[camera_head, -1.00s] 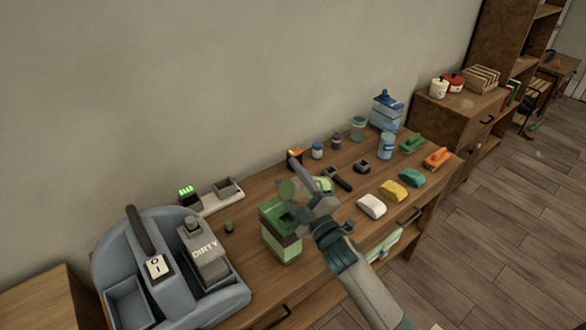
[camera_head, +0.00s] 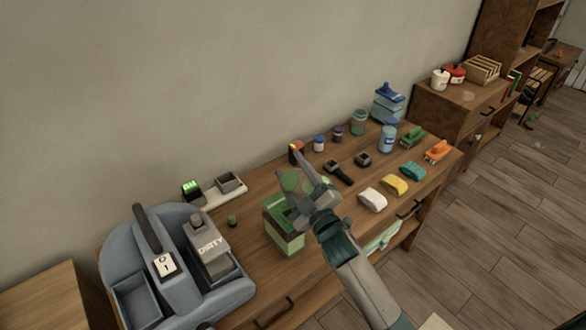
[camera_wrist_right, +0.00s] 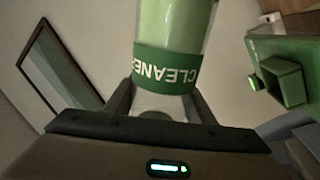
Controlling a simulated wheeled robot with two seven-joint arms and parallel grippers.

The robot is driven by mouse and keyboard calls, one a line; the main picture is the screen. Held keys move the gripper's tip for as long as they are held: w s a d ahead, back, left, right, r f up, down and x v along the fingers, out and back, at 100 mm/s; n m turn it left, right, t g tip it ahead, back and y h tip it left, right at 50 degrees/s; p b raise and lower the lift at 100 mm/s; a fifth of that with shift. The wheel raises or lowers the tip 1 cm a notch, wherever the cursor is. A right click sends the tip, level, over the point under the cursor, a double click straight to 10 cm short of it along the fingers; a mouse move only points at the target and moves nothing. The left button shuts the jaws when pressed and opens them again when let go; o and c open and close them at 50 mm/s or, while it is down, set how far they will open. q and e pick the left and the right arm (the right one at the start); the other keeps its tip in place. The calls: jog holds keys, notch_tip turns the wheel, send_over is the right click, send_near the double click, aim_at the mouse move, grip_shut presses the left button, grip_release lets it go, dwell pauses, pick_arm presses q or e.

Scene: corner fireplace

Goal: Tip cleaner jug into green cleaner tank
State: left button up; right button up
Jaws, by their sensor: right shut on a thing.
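My right gripper (camera_head: 314,203) is shut on the cleaner jug (camera_head: 289,181). In the right wrist view the jug (camera_wrist_right: 173,35) is clear with green contents and a dark green "CLEANER" band, its lettering upside down. The green cleaner tank (camera_head: 285,242) stands on the wooden table, and my right gripper and the jug are above its top. In the wrist view the tank (camera_wrist_right: 283,80), with a square raised opening, is right of the jug, apart from it in the picture. The gripper hides much of the jug in the head view, so its exact tilt is unclear. My left gripper is out of view.
A small green cap (camera_head: 232,221) lies near the green tank. Brushes, sponges, small jars and a blue bottle (camera_head: 387,139) occupy the table's right side.

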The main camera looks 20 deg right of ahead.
notch_tip(320, 180, up, 7)
jog(key=a+m+g+h+p, duration=0.1)
jog(key=a+m+h+p, duration=0.1)
jog(key=m+p, duration=0.8)
jog(key=shift+s+a+m+g, duration=0.2)
jog(key=shift+s+m+g, duration=0.2)
